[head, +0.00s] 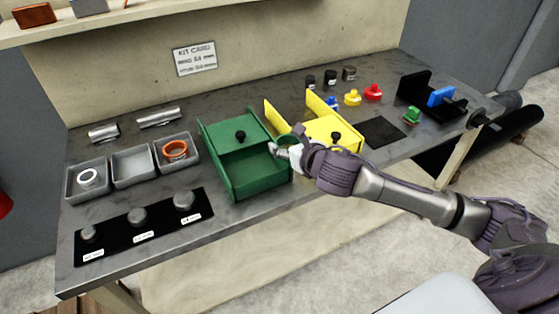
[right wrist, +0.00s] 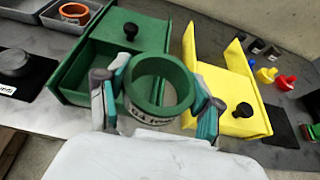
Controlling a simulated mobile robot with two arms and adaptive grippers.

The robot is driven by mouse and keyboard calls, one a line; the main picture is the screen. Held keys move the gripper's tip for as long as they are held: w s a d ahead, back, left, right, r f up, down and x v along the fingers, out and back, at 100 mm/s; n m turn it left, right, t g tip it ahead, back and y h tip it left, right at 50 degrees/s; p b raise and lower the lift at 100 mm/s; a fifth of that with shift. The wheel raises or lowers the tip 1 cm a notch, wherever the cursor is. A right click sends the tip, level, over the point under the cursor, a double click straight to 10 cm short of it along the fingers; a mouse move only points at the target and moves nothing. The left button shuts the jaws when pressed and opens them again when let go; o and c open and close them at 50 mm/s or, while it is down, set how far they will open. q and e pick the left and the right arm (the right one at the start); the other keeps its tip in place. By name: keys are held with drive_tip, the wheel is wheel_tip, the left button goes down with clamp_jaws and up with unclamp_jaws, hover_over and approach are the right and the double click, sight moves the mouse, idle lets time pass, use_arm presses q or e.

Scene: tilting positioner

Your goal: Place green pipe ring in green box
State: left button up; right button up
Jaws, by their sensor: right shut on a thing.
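The green pipe ring (right wrist: 160,85) is between the fingers of my right gripper (right wrist: 158,110), which is shut on it. In the head view my right gripper (head: 288,149) is at the right edge of the green box (head: 268,178), with the ring (head: 287,140) partly hidden by the fingers. The green box has a panel with a black knob toward its back and an open compartment in front; it also shows in the right wrist view (right wrist: 70,70), left of and behind the ring. My left gripper is not in view.
A yellow box (head: 330,128) with a black knob stands just right of my gripper. Grey trays (head: 132,167) at the left hold a white ring and an orange ring (head: 175,150). A black mat (head: 150,228) with several round pieces lies in front. Small coloured parts stand at the back right.

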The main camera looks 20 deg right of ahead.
drive_tip(key=w+a+f, duration=0.2)
drive_tip(key=w, duration=0.1)
drive_tip(key=w+a+f, duration=0.2)
drive_tip(key=w+a+f+p, duration=0.1)
drive_tip(key=w+a+f, duration=0.1)
drive_tip(key=w, duration=0.1)
drive_tip(key=shift+w+a+f, duration=0.15)
drive_tip(key=shift+w+a, duration=0.05)
drive_tip(key=shift+w, duration=0.1)
drive_tip(key=shift+w+a+f, duration=0.15)
drive_tip(key=shift+w, duration=0.1)
drive_tip(key=shift+a+f, duration=0.1)
drive_tip(key=shift+f, duration=0.15)
wheel_tip(320, 180, down, 3)
drive_tip(key=shift+f, duration=0.35)
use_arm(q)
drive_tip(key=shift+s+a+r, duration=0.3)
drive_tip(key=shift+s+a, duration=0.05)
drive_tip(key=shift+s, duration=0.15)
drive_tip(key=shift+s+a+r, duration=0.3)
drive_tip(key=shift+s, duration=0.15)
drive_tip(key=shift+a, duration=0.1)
use_arm(e)
drive_tip(key=shift+f, duration=0.15)
